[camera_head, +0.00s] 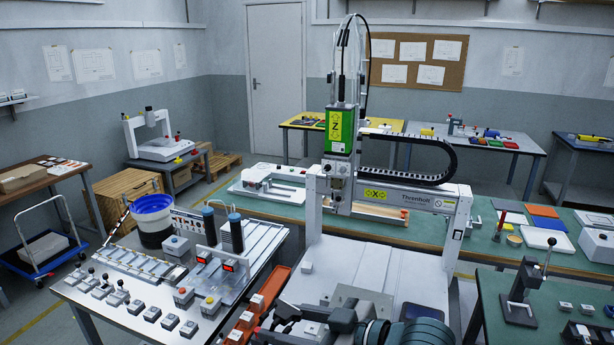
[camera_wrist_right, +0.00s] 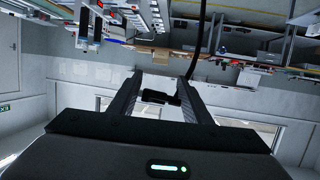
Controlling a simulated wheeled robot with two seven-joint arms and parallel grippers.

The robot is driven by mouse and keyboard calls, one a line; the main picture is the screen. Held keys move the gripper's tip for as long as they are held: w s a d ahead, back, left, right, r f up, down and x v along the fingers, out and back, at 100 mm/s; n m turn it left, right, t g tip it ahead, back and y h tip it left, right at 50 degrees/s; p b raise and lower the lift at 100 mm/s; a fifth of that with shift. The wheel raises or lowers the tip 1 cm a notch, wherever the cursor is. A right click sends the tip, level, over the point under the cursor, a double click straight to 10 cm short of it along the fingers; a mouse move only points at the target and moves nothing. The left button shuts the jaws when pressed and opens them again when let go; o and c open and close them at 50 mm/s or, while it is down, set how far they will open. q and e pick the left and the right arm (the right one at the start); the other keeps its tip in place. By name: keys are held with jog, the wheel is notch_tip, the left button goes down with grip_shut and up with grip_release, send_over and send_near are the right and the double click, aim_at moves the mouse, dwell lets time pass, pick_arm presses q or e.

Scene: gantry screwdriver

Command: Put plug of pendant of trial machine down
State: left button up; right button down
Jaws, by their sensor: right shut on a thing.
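My right gripper (camera_head: 285,318) is low in the head view, in front of the white base of the gantry machine (camera_head: 345,270). In the right wrist view my right gripper (camera_wrist_right: 158,92) is shut on a small black plug (camera_wrist_right: 158,97) between its two dark fingers. A black cable (camera_wrist_right: 198,45) runs up past the right finger; I cannot tell whether it joins the plug. The plug cannot be made out in the head view. I cannot pick out the pendant for certain. My left gripper is not in view.
A white table (camera_head: 85,297) with push-button boxes and a blue-rimmed bucket (camera_head: 153,220) stands on the left. Orange bins (camera_head: 272,285) line the gap beside the gantry. A green bench (camera_head: 490,245) runs behind, and another with a lever press (camera_head: 522,295) is at right.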

jog(key=w+d+f+m+t+h, duration=0.1)
jog(key=d+m+h, duration=0.5)
jog(key=d, duration=0.6)
jog(key=w+d+f+m+t+h, duration=0.2)
jog(key=d+m+t+h, duration=0.4)
jog(key=d, duration=0.6)
jog(key=shift+d+f+t+h, duration=0.15)
jog(key=shift+f+t+h, duration=0.2)
jog(key=shift+f, duration=0.3)
jog(key=a+n+g+y, duration=0.8)
jog(key=a+n+y, duration=0.4)
jog(key=a, duration=0.6)
jog(key=shift+s+a+r+y, duration=0.2)
jog(key=shift+r+y, duration=0.1)
jog(key=shift+y, duration=0.15)
